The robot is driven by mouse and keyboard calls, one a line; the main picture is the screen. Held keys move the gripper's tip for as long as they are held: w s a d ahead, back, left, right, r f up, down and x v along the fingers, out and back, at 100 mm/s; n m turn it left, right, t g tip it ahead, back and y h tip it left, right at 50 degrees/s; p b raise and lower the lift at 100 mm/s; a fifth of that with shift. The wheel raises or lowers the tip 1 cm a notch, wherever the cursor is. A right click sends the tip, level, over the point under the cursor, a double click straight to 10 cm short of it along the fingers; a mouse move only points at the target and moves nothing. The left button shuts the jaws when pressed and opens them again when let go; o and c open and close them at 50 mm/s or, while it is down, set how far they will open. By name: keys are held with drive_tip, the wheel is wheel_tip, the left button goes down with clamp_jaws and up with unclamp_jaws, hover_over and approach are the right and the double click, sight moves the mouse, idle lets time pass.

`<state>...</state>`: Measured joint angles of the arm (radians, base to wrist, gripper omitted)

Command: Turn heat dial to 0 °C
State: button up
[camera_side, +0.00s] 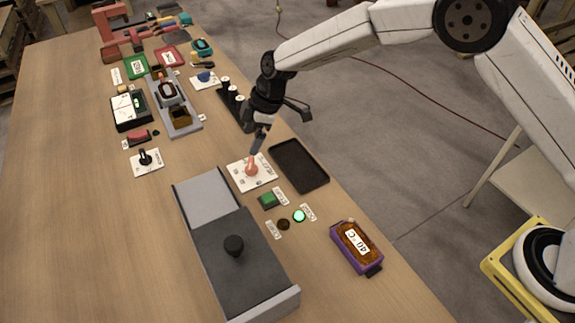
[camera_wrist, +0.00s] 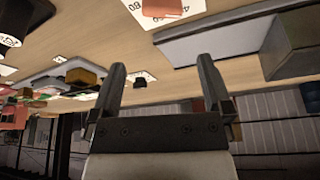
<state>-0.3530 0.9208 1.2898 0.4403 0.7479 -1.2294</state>
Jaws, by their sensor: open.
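The heat dial (camera_side: 252,168) is a salmon-orange knob on a white marked plate (camera_side: 267,181) near the middle of the table. In the wrist view the orange dial (camera_wrist: 162,7) is cut off by the top edge, and its plate (camera_wrist: 147,21) shows printed numbers. My gripper (camera_side: 257,145) points down just above the dial in the side view. In the wrist view my gripper (camera_wrist: 160,65) has its two fingers spread with nothing between them. Whether a finger touches the dial cannot be told.
A black tray (camera_side: 299,165) lies right of the dial. A green button (camera_side: 268,201), a lit green lamp (camera_side: 299,216) and a grey conveyor box (camera_side: 245,270) with a black knob stand in front. Several switches and boxes fill the far side. The table's left side is clear.

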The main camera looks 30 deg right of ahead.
sight(251, 162)
drive_tip(key=shift+s+d+f+m+t, duration=0.1)
drive_tip(key=shift+s+d+m+t, duration=0.3)
drive_tip(key=shift+m, duration=0.35)
drive_tip(key=shift+s+d+f+m+t, duration=0.1)
drive_tip(key=shift+s+d+m+t, duration=0.1)
drive_tip(key=shift+s+d+m, duration=0.4)
drive_tip(key=shift+w+a+f, duration=0.1)
drive_tip(key=shift+a, duration=0.2)
drive_tip(key=shift+x, duration=3.8)
drive_tip(key=c, duration=1.2)
drive_tip(key=shift+d+n, duration=0.1)
drive_tip(key=shift+n, duration=0.25)
drive_tip(key=shift+w+n+g, duration=0.1)
drive_tip(key=shift+n+g, duration=0.5)
drive_tip(key=shift+n, duration=0.7)
drive_tip(key=shift+n+g, duration=0.6)
drive_tip(key=shift+n, duration=0.7)
